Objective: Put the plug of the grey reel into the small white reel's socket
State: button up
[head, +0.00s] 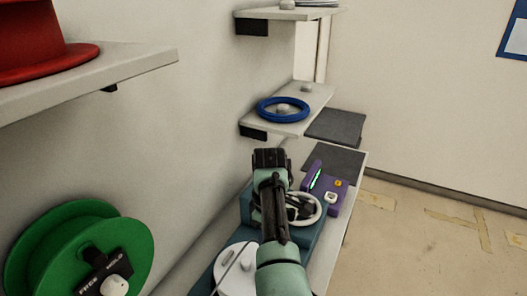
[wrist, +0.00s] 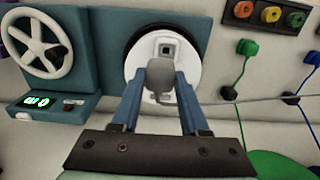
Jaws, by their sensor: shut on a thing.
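In the wrist view my gripper (wrist: 160,88) is shut on a grey plug (wrist: 160,70), held between its two blue fingertips. A thin grey cable (wrist: 250,99) runs from the plug to the right. The small white reel (wrist: 190,60) is behind the plug, with a black ring around its edge. Its square socket (wrist: 167,49) shows just above the plug in the picture. The plug covers the reel's middle, and I cannot tell how much gap lies between them. In the head view my arm hides the fingertips. I cannot make out the grey reel.
A white handwheel (wrist: 62,50) and a teal box with a green display (wrist: 40,101) stand left of the reel. Coloured sockets (wrist: 271,14) and hanging plugs (wrist: 246,47) are at right. A green reel (head: 50,250) and shelves (head: 110,72) flank the wall.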

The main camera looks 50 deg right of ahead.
jog(key=d+b, duration=0.2)
jog(key=b, duration=0.2)
jog(key=w+d+b, duration=0.1)
jog(key=d+b, duration=0.1)
jog(key=b, duration=0.3)
jog(key=shift+d, duration=0.15)
jog(key=shift+a+r+p, duration=0.1)
jog(key=shift+a+p, duration=0.15)
jog(key=shift+p, duration=0.5)
jog(key=shift+a, duration=0.15)
jog(key=shift+s+a+f+p, duration=0.1)
jog(key=shift+s+a+p, duration=0.1)
jog(key=shift+a+p, duration=0.9)
jog(key=shift+s+a+f+p, duration=0.2)
jog(key=shift+a+p, duration=0.25)
jog(key=shift+p, duration=1.25)
jog(key=shift+s+a+f+p, duration=0.1)
jog(key=shift+s+a+p, duration=0.15)
jog(key=shift+a+p, duration=0.85)
jog(key=shift+d+p, duration=0.25)
jog(key=shift+p, duration=0.05)
jog(key=shift+f, duration=0.1)
jog(key=shift+f+b, duration=1.55)
jog(key=shift+f, duration=0.85)
